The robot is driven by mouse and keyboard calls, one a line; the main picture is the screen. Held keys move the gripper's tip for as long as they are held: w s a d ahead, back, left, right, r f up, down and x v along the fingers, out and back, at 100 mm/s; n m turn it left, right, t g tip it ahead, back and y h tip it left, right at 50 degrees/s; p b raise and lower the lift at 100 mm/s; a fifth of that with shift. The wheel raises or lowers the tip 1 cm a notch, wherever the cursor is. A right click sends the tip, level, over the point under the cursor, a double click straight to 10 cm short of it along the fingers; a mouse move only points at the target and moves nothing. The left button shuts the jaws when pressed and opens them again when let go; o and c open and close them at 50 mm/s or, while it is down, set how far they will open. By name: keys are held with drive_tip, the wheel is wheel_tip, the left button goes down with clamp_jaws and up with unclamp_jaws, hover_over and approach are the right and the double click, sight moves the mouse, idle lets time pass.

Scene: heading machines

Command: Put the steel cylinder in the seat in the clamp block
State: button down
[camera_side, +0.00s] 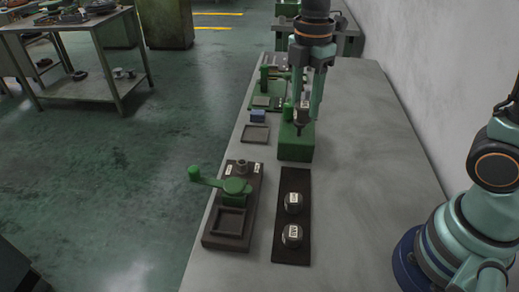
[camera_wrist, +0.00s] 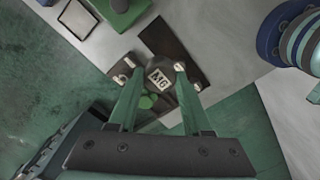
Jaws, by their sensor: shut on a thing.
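My gripper (camera_side: 303,108) is shut on a small dark piece with a white label, above or at the green block (camera_side: 297,144). In the wrist view the dark piece (camera_wrist: 158,66) sits between the fingertips, its label reading M6. I cannot tell whether it is the steel cylinder, or whether it touches the green block. A dark block with a green lever (camera_side: 235,187) stands in front, perhaps the clamp block. It has a square recess and small white labels. A small grey metal part (camera_side: 241,167) stands on its far end.
A dark strip (camera_side: 291,257) bears two round labelled pieces, a far one (camera_side: 293,203) and a near one (camera_side: 291,236). A square tray (camera_side: 255,134) and a blue block (camera_side: 258,116) lie left of the green block. Bare table (camera_side: 370,150) lies right.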

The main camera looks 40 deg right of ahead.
drive_tip(key=a+r, duration=0.2)
drive_tip(key=a, duration=0.7)
hover_over(229, 223)
wheel_tip(229, 223, down, 19)
drive_tip(key=shift+r, duration=0.2)
drive_tip(key=shift+c, duration=1.7)
unclamp_jaws()
drive_tip(key=shift+f, duration=0.15)
